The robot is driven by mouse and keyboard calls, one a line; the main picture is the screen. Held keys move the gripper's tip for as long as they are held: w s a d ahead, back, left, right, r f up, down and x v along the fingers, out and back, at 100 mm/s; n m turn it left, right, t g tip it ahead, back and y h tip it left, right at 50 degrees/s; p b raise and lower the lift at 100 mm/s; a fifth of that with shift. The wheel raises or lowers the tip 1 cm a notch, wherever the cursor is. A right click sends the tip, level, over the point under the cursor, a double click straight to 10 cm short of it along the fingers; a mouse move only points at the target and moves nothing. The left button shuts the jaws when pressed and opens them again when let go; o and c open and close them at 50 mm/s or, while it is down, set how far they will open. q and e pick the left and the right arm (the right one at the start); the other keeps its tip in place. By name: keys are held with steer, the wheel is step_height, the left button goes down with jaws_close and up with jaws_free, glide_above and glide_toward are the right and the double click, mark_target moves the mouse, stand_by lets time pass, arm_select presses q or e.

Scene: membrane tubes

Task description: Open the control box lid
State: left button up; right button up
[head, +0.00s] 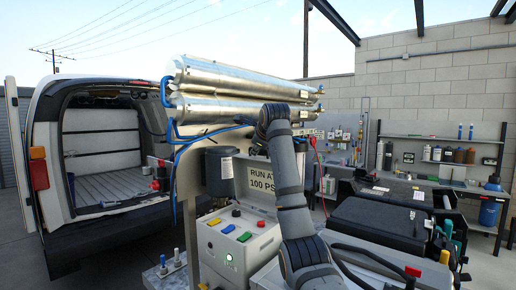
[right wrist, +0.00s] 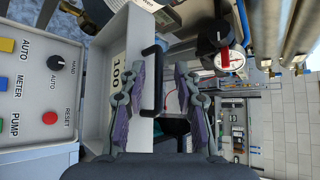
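The control box (head: 232,250) stands at the lower middle of the head view, with its panel of coloured buttons and a lit green lamp exposed. Its lid (head: 243,168) stands raised behind the panel, with a "RUN AT 100 PSI" label, partly hidden by my right arm. In the right wrist view the lid (right wrist: 116,50) is left of centre, with a black bar handle (right wrist: 158,82). My right gripper (right wrist: 159,68) is open, its two fingers apart on either side of the handle. My left gripper is not in view.
Steel membrane tubes (head: 240,80) with blue hoses sit above and behind the box. A red-handled valve (right wrist: 226,60) is right of the lid. A black case (head: 375,228) lies at right, and an open van (head: 100,150) stands at left.

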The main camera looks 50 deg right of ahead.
steer(key=shift+s, duration=0.1)
steer(key=v, duration=1.1)
steer(key=shift+s+a+r, duration=0.15)
steer(key=shift+s+a, duration=0.1)
steer(key=shift+s, duration=0.05)
